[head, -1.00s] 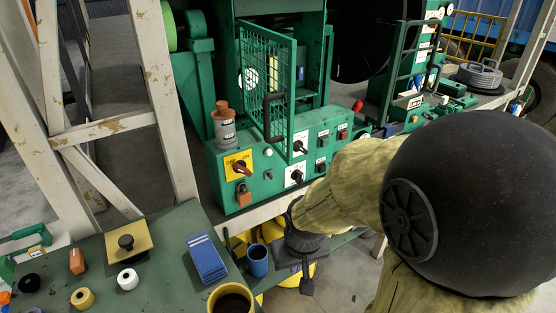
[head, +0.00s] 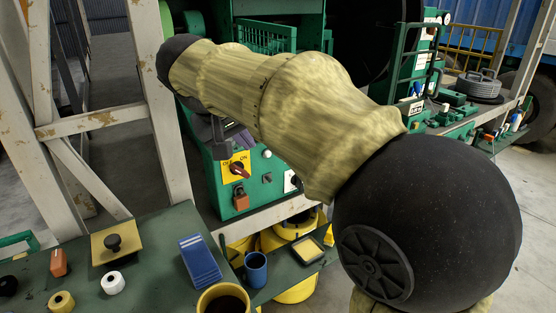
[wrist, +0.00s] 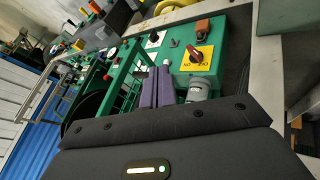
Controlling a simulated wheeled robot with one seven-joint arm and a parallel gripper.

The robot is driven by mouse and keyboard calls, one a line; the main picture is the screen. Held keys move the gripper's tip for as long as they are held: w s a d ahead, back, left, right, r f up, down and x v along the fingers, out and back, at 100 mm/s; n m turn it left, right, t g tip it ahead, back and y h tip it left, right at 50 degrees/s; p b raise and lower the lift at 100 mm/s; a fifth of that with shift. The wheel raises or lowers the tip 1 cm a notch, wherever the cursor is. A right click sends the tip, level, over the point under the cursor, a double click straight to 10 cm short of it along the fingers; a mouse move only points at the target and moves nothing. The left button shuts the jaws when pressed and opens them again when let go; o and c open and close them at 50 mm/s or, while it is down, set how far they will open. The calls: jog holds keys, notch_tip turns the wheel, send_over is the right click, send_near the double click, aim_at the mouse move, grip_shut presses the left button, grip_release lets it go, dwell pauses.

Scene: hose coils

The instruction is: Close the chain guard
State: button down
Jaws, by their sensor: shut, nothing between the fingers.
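The chain guard is a green mesh door on the green machine. In the head view only its upper part (head: 265,38) shows above my arm, so how far it stands open is hidden there. In the wrist view its green frame and mesh (wrist: 127,88) lie just left of my fingers. My gripper (wrist: 158,76) has two purple fingers, shut and empty, in front of the control panel. It also shows in the head view (head: 241,138), partly below my forearm. I cannot tell whether the fingers touch the guard.
A white post (head: 160,100) stands at left.

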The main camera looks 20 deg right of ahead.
jog(key=w+d+f+p, duration=0.3)
jog(key=w+d+f, duration=0.2)
jog(key=d+f, duration=0.2)
jog(key=shift+w+d+f+p, duration=0.3)
jog(key=shift+d+f, duration=0.1)
jog(key=shift+f, duration=0.15)
jog(key=shift+s, duration=0.1)
dwell(0.3)
